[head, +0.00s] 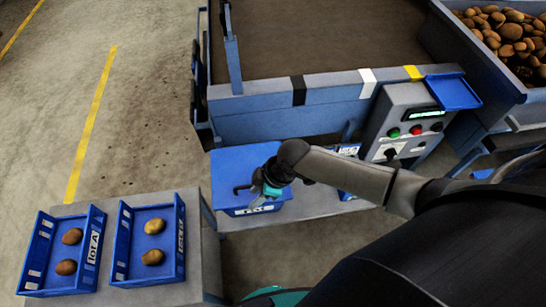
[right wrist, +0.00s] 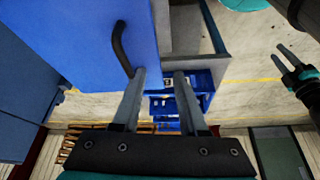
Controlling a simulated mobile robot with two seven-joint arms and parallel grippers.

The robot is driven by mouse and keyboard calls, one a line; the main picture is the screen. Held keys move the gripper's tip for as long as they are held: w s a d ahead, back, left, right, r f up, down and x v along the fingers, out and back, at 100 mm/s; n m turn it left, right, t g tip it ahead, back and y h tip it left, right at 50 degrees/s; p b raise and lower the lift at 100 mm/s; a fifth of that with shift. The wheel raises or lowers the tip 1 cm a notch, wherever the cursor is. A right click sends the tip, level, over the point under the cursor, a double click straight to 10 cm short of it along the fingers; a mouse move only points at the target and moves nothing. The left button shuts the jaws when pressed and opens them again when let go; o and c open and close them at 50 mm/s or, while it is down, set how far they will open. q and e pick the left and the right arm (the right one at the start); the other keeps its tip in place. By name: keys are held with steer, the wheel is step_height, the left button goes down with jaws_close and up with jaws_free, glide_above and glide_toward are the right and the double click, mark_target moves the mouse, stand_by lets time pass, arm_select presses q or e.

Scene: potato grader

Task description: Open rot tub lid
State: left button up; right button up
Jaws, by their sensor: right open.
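The rot tub (head: 250,211) is a blue box with a white label on its front, standing on the grey bench below the grader. Its flat blue lid (head: 235,165) lies shut on top. The lid's dark bar handle (head: 241,188) is beside my right gripper (head: 265,198). In the right wrist view the lid (right wrist: 75,40) fills the upper left, with the curved black handle (right wrist: 121,50). My right gripper (right wrist: 159,85) is open and empty there, its left fingertip close to the handle's end; contact cannot be told. My left gripper (right wrist: 289,65) shows at the right, fingers apart and empty.
Two blue crates, the left one (head: 38,255) and the right one (head: 121,240), each hold two potatoes on the bench at left. The control box (head: 398,112) with buttons stands right of the tub. The grader's blue frame (head: 270,125) rises behind it. Open floor lies left.

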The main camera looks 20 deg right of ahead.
steer(key=w+d+r+n+g+p, duration=0.1)
steer(key=w+d+r+n+p, duration=0.15)
steer(key=d+r, duration=0.3)
steer(key=b+x, duration=0.3)
steer(key=x, duration=0.1)
steer(key=d+b+x, duration=0.1)
steer(key=b+x, duration=0.1)
steer(key=shift+w+f+b, duration=0.15)
steer(key=shift+w+b, duration=0.2)
steer(key=shift+b+x, duration=1.45)
steer(key=shift+x, duration=0.5)
steer(key=shift+a, duration=0.1)
steer(key=shift+c, duration=0.2)
jaws_close()
